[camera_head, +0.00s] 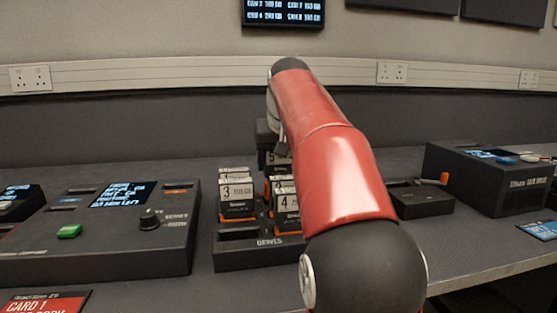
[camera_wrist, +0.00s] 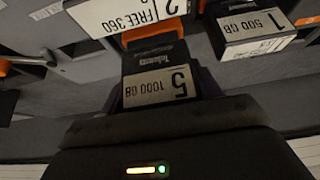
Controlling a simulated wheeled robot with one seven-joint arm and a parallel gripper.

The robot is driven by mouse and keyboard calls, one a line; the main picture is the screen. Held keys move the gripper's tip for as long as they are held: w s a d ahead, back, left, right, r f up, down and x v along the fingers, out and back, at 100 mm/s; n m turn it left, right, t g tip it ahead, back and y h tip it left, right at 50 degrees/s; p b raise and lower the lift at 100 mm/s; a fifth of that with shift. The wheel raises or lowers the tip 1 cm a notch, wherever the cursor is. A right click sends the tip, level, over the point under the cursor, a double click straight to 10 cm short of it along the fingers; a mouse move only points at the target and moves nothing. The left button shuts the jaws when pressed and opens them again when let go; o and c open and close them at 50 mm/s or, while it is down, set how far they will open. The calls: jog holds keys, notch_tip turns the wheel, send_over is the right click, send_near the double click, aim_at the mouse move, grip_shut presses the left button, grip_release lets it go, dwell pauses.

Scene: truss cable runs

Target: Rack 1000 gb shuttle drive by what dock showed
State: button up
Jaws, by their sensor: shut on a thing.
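The shuttle drive marked 5, 1000 GB (camera_wrist: 160,88), shows upside down in the wrist view, between the jaws of my gripper (camera_wrist: 162,76). My gripper is shut on it. In the head view a label with a 5 (camera_head: 277,157) shows beside my arm, at the back of the drive holder (camera_head: 262,256); my gripper is mostly hidden behind my red arm there. Drives marked 3 (camera_head: 237,191) and 4 (camera_head: 286,203) stand upright in the holder.
A console (camera_head: 105,240) with a screen, green button and knob stands left. A low black box with an orange lever (camera_head: 423,205) and a larger box with a screen (camera_head: 490,178) stand right. A red card (camera_head: 45,303) lies in front. A wall screen (camera_head: 284,12) hangs above.

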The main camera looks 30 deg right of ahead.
jog(key=shift+f+b, duration=1.1)
jog(key=shift+f, duration=0.95)
dwell(1.5)
jog(key=o, duration=1.6)
notch_tip(320, 180, up, 5)
jog(key=p, duration=0.5)
jog(key=shift+r, duration=1.25)
jog(key=shift+s, duration=0.1)
